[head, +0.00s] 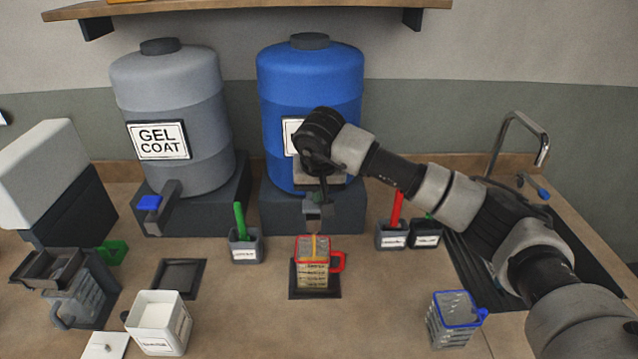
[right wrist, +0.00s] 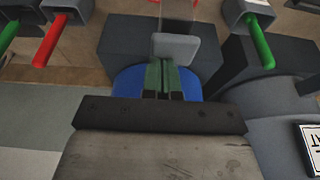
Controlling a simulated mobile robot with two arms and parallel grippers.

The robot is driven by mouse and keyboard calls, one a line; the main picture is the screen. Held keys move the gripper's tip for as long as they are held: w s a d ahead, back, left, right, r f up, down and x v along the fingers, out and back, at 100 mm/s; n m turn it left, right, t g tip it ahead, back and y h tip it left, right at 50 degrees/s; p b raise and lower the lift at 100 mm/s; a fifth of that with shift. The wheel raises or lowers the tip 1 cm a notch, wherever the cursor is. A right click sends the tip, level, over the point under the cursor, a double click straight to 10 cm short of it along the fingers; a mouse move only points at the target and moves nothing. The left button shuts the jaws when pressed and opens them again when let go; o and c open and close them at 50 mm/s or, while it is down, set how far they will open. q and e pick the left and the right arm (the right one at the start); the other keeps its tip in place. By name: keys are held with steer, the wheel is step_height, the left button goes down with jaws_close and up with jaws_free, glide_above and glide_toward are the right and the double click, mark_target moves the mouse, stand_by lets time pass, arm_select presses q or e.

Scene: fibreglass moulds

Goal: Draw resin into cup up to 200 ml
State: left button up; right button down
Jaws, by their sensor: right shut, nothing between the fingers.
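The clear cup with a red rim and handle (head: 313,268) stands upright on a dark square pad (head: 316,292) below the blue drum (head: 309,90). A thin amber stream (head: 314,246) falls into it. The cup's lower part looks yellowish; I cannot read the level against its marks. My right gripper (head: 319,205) is shut and empty at the drum's tap, in front of the drum. In the right wrist view its closed fingers (right wrist: 164,77) are close to the grey tap (right wrist: 176,47); contact is unclear. The arm partly covers the drum's label and tap. My left gripper is out of view.
A grey GEL COAT drum (head: 170,110) with a blue-handled tap stands to the left. Holders with a green stick (head: 244,247) and a red stick (head: 391,236) flank the cup. A blue-rimmed cup (head: 453,320) and a white container (head: 158,322) stand in front.

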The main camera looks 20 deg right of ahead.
steer(key=shift+s+a+r+p, duration=0.1)
steer(key=shift+r+p, duration=0.05)
steer(key=shift+p, duration=0.15)
step_height(320, 180, up, 4)
steer(key=shift+f+p, duration=0.2)
steer(key=shift+p, duration=0.7)
steer(key=b+v, duration=0.2)
steer(key=v, duration=0.1)
steer(key=shift+d+r, duration=0.1)
steer(key=shift+d, duration=0.15)
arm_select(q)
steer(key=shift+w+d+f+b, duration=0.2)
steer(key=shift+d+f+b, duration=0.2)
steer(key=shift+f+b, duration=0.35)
arm_select(e)
steer(key=v, duration=0.6)
steer(key=shift+r, duration=0.45)
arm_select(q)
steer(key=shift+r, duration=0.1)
arm_select(e)
steer(key=shift+a, duration=0.2)
steer(key=shift+d, duration=0.15)
